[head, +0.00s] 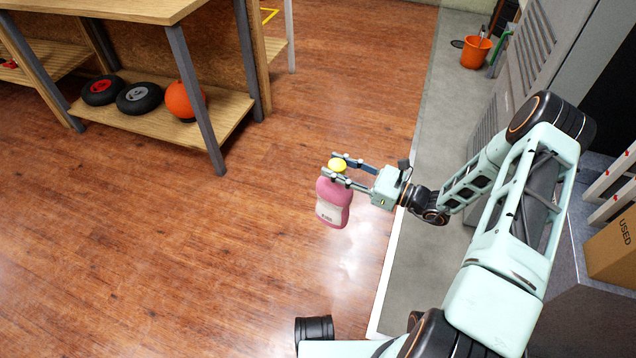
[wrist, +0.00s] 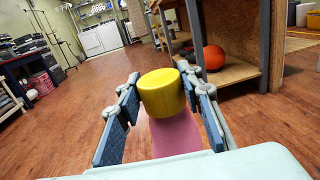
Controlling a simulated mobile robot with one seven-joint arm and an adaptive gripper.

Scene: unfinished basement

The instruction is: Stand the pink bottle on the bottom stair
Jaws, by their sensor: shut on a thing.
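The pink bottle (head: 333,202) has a yellow cap and a pale label, and hangs nearly upright below my gripper (head: 338,170) in the head view. My gripper is shut on it near the neck, just under the cap, with the bottle above the wooden floor. In the wrist view the yellow cap (wrist: 162,92) and pink shoulder of the bottle (wrist: 175,134) show between the two fingers of my gripper (wrist: 160,110). I cannot make out the bottom stair in either view.
A workbench (head: 120,10) stands at the upper left, with wheels (head: 139,97) and an orange ball (head: 184,99) on its lower shelf. An orange bucket (head: 476,52) stands on the grey strip at the back. A cardboard box (head: 612,248) is at right. The wooden floor (head: 150,240) is open.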

